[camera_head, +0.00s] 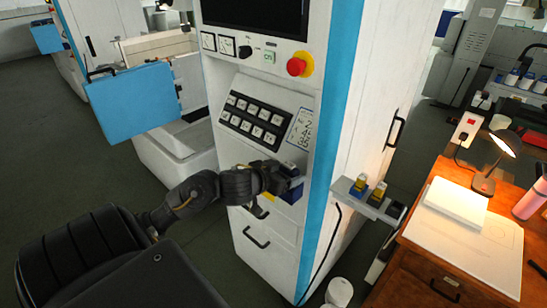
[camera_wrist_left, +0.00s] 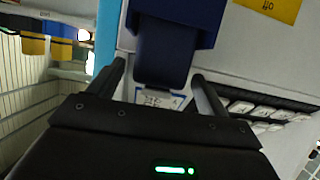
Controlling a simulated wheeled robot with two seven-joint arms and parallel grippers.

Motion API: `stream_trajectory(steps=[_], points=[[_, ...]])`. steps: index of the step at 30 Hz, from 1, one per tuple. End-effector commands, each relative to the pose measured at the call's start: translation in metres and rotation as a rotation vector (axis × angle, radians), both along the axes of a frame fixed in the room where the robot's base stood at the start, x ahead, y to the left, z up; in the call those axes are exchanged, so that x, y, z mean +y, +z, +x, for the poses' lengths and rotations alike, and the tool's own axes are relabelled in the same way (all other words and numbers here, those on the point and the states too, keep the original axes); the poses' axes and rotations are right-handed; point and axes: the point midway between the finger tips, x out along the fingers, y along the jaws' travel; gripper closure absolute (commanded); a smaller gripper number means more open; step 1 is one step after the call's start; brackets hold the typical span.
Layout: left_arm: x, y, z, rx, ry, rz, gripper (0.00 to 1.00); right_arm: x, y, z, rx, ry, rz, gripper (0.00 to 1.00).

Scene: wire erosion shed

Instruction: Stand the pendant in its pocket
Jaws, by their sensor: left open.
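A dark blue pendant (camera_wrist_left: 160,68) stands upright in a wider blue pocket (camera_wrist_left: 185,18) on the machine's front, as far as the wrist view shows. In the head view the blue pocket (camera_head: 292,193) is below the button panel, partly hidden by my gripper. My left gripper (camera_head: 284,177) is open at the pocket's upper end. In the left wrist view its two fingers (camera_wrist_left: 158,82) are spread on either side of the pendant, with gaps showing beside it. The pendant's lower part is hidden in the pocket. My right gripper is not in view.
The machine's button panel (camera_head: 257,116) and red stop button (camera_head: 296,66) are above the pocket. A side shelf (camera_head: 348,189) holds small yellow and blue items (camera_head: 377,195). A wooden desk (camera_head: 425,263) with a lamp (camera_head: 507,143) stands at the right.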

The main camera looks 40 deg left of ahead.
Motion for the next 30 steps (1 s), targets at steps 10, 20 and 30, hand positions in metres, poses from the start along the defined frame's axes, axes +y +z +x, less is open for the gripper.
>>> stream_trajectory(steps=[10, 20, 30], points=[[-0.003, 0.031, -0.064, 0.009, -0.002, -0.009, 0.22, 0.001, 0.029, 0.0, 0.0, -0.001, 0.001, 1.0], [-0.003, 0.044, -0.099, 0.006, -0.001, -0.007, 0.22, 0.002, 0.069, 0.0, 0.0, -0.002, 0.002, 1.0], [-0.002, 0.044, -0.107, 0.002, 0.0, 0.001, 0.22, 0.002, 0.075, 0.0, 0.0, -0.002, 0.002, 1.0]])
